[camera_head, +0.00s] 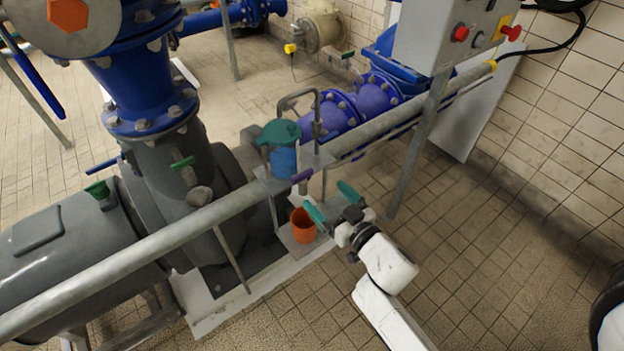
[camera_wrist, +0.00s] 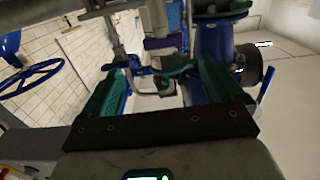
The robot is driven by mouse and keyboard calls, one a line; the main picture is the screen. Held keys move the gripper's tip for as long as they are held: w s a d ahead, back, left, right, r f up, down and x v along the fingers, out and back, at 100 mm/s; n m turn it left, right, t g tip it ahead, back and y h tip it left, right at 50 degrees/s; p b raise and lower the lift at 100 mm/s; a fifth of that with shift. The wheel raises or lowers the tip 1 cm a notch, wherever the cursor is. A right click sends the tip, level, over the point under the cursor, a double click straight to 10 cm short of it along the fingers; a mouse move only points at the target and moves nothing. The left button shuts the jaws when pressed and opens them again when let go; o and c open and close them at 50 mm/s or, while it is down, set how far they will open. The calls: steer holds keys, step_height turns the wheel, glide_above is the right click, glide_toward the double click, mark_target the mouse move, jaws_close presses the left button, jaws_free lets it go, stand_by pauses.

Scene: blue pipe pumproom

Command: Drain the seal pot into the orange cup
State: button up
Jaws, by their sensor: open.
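The seal pot (camera_head: 285,160) is a blue cylinder with a green lid, mounted on a bracket by the grey pipe in the head view. A purple lever (camera_head: 302,175) shows just below it; a purple part, likely the same lever, shows between my fingers in the wrist view (camera_wrist: 165,42). The orange cup (camera_head: 303,228) stands upright on a small plate below the lever. My gripper (camera_head: 333,202) is open with teal fingers spread, to the right of and a little above the cup. Nothing shows held between the fingers in the wrist view (camera_wrist: 163,75). The cup's inside is not clear.
A long grey pipe (camera_head: 160,245) crosses in front of the dark pump (camera_head: 70,250). A bent metal tube (camera_head: 317,110) rises beside the pot. A grey post (camera_head: 418,140) stands to the right under a control box (camera_head: 440,35).

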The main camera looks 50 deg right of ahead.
mark_target(304, 175)
steer(key=x, duration=1)
steer(key=shift+w+a+r, duration=0.15)
steer(key=shift+w+a, duration=0.1)
steer(key=shift+y, duration=0.3)
steer(key=c, duration=1)
